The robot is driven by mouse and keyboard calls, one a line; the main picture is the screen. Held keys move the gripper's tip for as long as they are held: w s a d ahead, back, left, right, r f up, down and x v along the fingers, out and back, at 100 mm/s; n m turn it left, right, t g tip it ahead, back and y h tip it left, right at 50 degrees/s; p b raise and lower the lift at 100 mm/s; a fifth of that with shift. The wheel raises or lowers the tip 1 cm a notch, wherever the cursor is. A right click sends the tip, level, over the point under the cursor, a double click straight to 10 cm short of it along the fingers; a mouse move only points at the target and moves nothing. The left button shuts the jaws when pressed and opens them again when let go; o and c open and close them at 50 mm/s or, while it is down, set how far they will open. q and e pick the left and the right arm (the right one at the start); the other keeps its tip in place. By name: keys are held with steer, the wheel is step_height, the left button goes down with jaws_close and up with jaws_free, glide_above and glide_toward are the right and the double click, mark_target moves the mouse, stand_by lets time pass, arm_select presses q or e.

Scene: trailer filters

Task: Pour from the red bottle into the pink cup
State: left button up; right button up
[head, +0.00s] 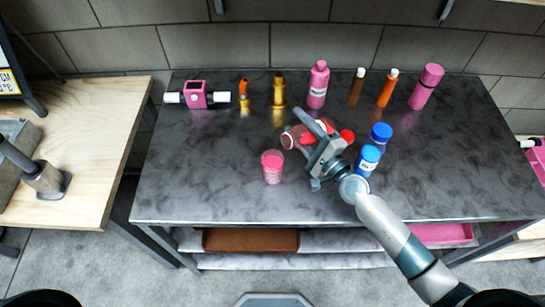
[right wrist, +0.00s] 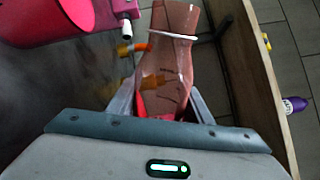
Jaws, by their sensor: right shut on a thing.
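The red bottle (head: 289,141) is see-through and reddish, with a pale ring near its end. My right gripper (head: 318,148) is shut on it and holds it tipped well over above the table, its end pointing left. In the right wrist view the bottle (right wrist: 178,55) extends away from between the fingers (right wrist: 158,108). The pink cup (head: 272,168) stands upright on the table, just below and left of the bottle's end in the head view. Fingers hide part of the bottle. I cannot see any stream or the liquid level in the cup. My left gripper is not in view.
A pink bottle (head: 318,85), brown and orange bottles, another pink bottle (head: 426,87) and brass fittings (head: 279,91) line the back. The dark table's (head: 205,185) front left is clear.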

steer(key=shift+a+f+m+b, duration=0.15)
steer(key=shift+f+m+b, duration=0.45)
steer(key=shift+f+m, duration=0.3)
steer(key=shift+s+a+m, duration=0.1)
steer(key=shift+s+m, duration=0.05)
steer(key=shift+m, duration=0.35)
steer(key=shift+r+m+h+p, duration=0.15)
steer(key=shift+m+p, duration=0.7)
steer(key=shift+m, duration=1.1)
steer(key=shift+r+m+h+p, duration=0.15)
steer(key=shift+m+p, duration=0.65)
steer(key=shift+m, duration=1.2)
steer(key=shift+r+m+h+p, duration=0.15)
steer(key=shift+m+p, duration=0.7)
steer(key=shift+m, duration=1.1)
steer(key=shift+r, duration=0.15)
step_height(320, 180, up, 5)
steer(key=p, duration=0.4)
steer(key=shift+p, duration=0.4)
